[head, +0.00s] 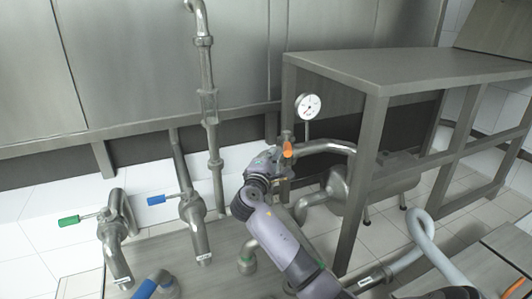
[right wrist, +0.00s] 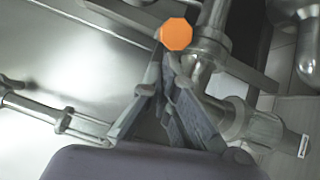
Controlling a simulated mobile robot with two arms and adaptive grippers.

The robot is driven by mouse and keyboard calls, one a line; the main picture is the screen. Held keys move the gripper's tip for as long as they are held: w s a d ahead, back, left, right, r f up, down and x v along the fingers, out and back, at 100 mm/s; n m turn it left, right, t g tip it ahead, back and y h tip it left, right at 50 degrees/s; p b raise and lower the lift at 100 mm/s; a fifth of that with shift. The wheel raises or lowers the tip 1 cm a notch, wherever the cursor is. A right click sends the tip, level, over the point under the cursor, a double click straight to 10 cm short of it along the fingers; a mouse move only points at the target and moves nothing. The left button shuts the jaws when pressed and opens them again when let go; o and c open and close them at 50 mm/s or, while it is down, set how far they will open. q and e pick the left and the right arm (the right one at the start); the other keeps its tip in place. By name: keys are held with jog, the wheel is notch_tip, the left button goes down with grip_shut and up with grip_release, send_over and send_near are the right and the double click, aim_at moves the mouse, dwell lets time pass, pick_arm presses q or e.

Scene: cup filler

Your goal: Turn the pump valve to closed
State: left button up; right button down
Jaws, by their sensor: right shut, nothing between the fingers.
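An orange-handled valve (head: 288,149) sits on the metal piping below a round dial gauge. In the right wrist view, the orange handle end (right wrist: 176,34) shows as an octagon just beyond my fingertips. My right gripper (head: 276,157) is beside this handle in the head view. In the right wrist view, its fingers (right wrist: 169,62) come together at the tips with nothing between them. I cannot tell whether they touch the handle. The gripper and arm hide part of the valve's piping in the head view. My left gripper is not in view.
A green-handled valve (head: 68,221) and a blue-handled valve (head: 156,200) stand on pipes at the left. A pressure gauge (head: 308,105) is above the orange handle. A grey frame table (head: 400,68) stands close on the right. A pale hose (head: 425,240) curves at lower right.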

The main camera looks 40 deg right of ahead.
aim_at(290, 156)
jog(key=shift+w, duration=0.1)
jog(key=s+d+n+t+y+p, duration=0.1)
jog(key=s, duration=0.1)
jog(key=s+d+n+t+y+p, duration=0.1)
jog(key=s+d+t+y+p, duration=0.1)
jog(key=shift+s+d+n, duration=0.1)
jog(key=shift+s+n, duration=0.05)
jog(key=shift+n, duration=0.25)
jog(key=shift+s+d, duration=0.25)
jog(key=shift+d, duration=0.1)
jog(key=shift+f, duration=0.1)
